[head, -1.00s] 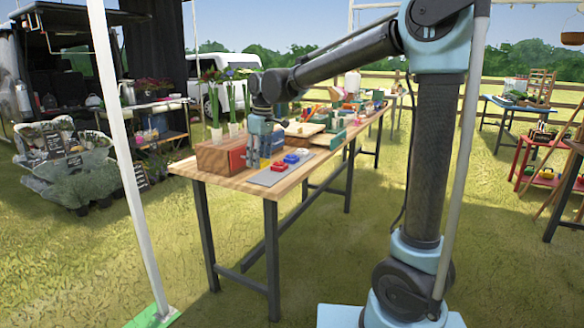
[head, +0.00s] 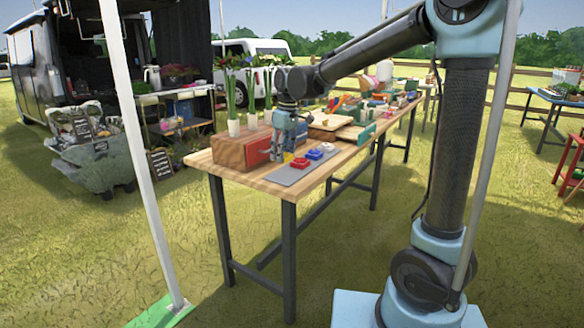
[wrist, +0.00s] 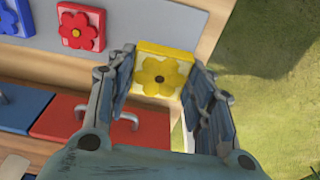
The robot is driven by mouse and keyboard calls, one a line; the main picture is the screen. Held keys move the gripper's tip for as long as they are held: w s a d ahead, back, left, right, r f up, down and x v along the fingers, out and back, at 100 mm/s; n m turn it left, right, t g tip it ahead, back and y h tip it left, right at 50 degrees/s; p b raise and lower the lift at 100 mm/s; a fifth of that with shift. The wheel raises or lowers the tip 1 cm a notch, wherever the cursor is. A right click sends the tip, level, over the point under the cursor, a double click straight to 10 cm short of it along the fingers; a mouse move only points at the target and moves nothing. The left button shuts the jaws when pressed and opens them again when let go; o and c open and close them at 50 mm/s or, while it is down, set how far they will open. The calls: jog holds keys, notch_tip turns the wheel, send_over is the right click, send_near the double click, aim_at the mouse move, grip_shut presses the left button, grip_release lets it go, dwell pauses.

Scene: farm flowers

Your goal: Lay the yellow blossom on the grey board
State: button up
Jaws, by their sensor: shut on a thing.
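In the head view my gripper (head: 285,152) is low over the table, beside the grey board (head: 283,178), and mostly hides the blossom. A red blossom (wrist: 80,30) and a blue blossom (wrist: 8,18) lie in a row on the board.
A wooden box with a red drawer (wrist: 110,128) and a blue drawer (wrist: 20,108) stands close beside my gripper. White vases (head: 234,128) with flowers stand behind on the wooden table (head: 255,184). Wooden trays (head: 328,121) lie farther along. Grass shows past the table edge.

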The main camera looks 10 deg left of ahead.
aim_at(284, 176)
jog(key=f, duration=0.2)
jog(key=shift+w+d+f, duration=0.15)
jog(key=shift+d+f, duration=0.05)
jog(key=shift+f, duration=2)
jog(key=o, duration=1)
